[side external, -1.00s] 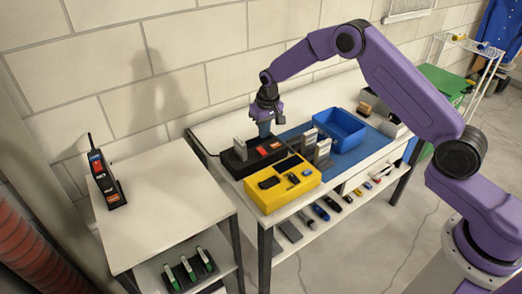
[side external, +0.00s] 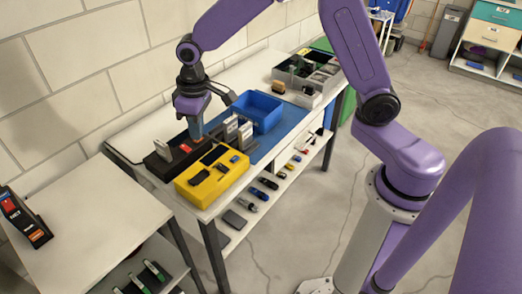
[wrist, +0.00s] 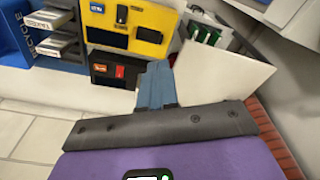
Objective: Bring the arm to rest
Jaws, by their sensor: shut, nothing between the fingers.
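My gripper (side external: 197,136), with blue-grey fingers closed together, points down over the black holder (side external: 158,172) at the back of the workbench. Nothing shows between the fingers. In the wrist view the shut fingers of my gripper (wrist: 157,85) stand at the centre, beside the black holder (wrist: 102,78) with its red and orange parts. Whether the fingertips touch the holder cannot be told. My arm reaches over the bench from the right, bent at the elbow.
A yellow organizer (side external: 208,187) stands in front of the holder. A blue bin (side external: 262,121) and white label-bearing cards (side external: 245,137) are to the right. A lower shelf (side external: 238,232) carries several small items. A white side table (side external: 85,222) is at left.

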